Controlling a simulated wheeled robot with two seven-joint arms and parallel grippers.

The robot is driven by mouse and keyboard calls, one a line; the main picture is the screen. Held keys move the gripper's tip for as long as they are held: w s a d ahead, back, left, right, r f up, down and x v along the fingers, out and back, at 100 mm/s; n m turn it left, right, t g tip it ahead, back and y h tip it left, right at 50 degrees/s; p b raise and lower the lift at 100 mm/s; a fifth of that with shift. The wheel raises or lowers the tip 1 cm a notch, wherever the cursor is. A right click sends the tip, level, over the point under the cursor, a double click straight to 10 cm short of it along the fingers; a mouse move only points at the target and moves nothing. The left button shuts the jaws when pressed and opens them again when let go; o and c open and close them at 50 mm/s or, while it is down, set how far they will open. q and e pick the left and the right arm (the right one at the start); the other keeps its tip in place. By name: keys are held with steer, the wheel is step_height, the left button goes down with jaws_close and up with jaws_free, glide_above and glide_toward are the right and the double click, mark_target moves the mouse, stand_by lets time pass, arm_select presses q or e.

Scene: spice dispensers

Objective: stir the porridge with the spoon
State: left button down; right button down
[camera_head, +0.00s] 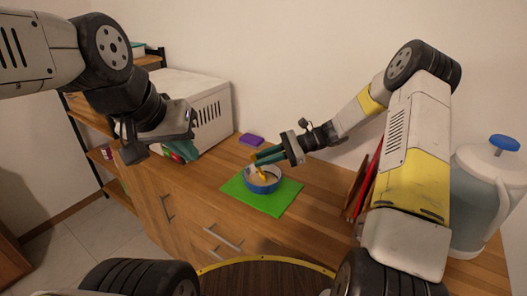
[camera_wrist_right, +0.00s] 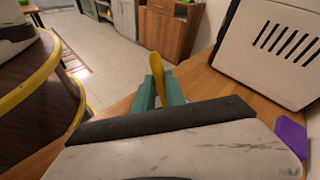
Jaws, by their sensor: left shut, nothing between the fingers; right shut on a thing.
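A blue bowl (camera_head: 251,184) with a pale inside stands on a green mat (camera_head: 281,201) on the wooden counter. My right gripper (camera_head: 262,158) is at the bowl's far side, just above its rim. Its teal fingers are shut on a yellow spoon (camera_head: 262,174), which slants down into the bowl. The spoon also shows in the right wrist view (camera_wrist_right: 157,66), between the teal fingers. The porridge cannot be made out clearly. My left gripper (camera_head: 186,152) is shut and empty, in front of the white box-shaped appliance, away from the bowl.
The white appliance (camera_head: 215,112) stands at the back left of the counter, with a purple block (camera_head: 251,139) beside it. Red and brown boards (camera_head: 363,184) lean at the right.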

steer(key=shift+s+a, duration=0.1)
steer(key=shift+s, duration=0.05)
steer(key=shift+r, duration=0.1)
steer(key=r, duration=0.1)
steer(key=s+a+r, duration=0.1)
steer(key=r, duration=0.1)
steer(key=s+r, duration=0.1)
steer(key=r, duration=0.1)
steer(key=shift+a, duration=0.25)
steer(key=shift+r, duration=0.1)
stand_by(0.5)
step_height(320, 180, up, 5)
steer(key=shift+f, duration=0.1)
stand_by(0.4)
steer(key=shift+s, duration=0.15)
